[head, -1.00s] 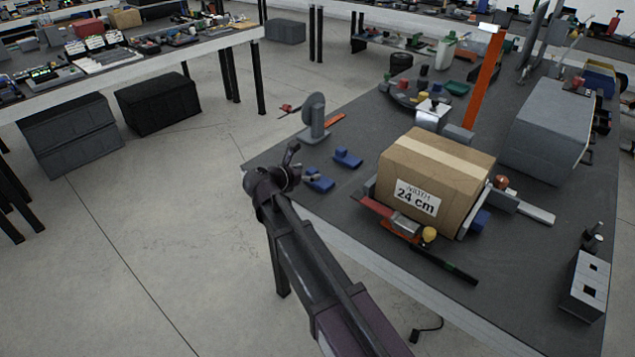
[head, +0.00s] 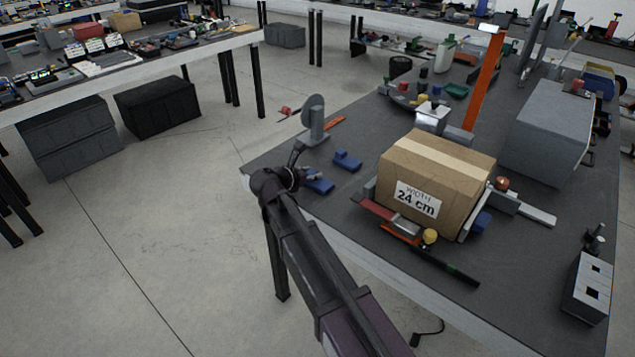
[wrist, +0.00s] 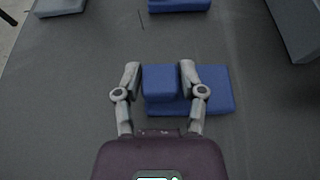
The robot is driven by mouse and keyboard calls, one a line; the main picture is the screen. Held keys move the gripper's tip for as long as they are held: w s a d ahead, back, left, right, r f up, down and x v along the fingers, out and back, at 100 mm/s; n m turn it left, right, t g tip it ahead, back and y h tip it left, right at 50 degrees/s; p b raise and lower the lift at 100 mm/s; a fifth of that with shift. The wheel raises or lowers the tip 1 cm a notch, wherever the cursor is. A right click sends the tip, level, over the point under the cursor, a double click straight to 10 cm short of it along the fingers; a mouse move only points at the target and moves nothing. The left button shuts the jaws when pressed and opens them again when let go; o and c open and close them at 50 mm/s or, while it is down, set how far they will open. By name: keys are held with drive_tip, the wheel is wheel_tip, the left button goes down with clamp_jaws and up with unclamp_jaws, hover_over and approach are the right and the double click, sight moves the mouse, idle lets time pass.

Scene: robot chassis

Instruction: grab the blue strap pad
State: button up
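A blue strap pad (wrist: 212,92) lies on the dark table top, a flat block with a raised part at its left. In the head view it (head: 321,186) is near the table's left corner, partly hidden by my gripper (head: 303,170). In the wrist view my gripper (wrist: 159,67) is open, with one finger on each side of the raised part. The right finger is very close to it and a small gap shows at the left finger. Whether either touches is unclear. A second blue pad (head: 347,160) lies just beyond; it also shows at the wrist view's top edge (wrist: 180,4).
A cardboard box (head: 436,180) marked 24 cm stands to the right, with a red and orange tool (head: 392,220) before it. A grey round-headed stand (head: 314,120) is behind the pads. A grey case (head: 548,130) stands farther right. Bare table lies around the pads.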

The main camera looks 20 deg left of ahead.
sight(311, 172)
drive_tip(key=shift+c, duration=1.4)
drive_tip(key=shift+r, duration=0.15)
wheel_tip(311, 172, up, 4)
drive_tip(key=p, duration=0.3)
drive_tip(key=shift+f+p, duration=0.25)
drive_tip(key=shift+p, duration=0.15)
drive_tip(key=s+r+p, duration=0.1)
drive_tip(key=s, duration=1.5)
drive_tip(key=shift+a, duration=0.3)
drive_tip(key=shift+r, duration=0.1)
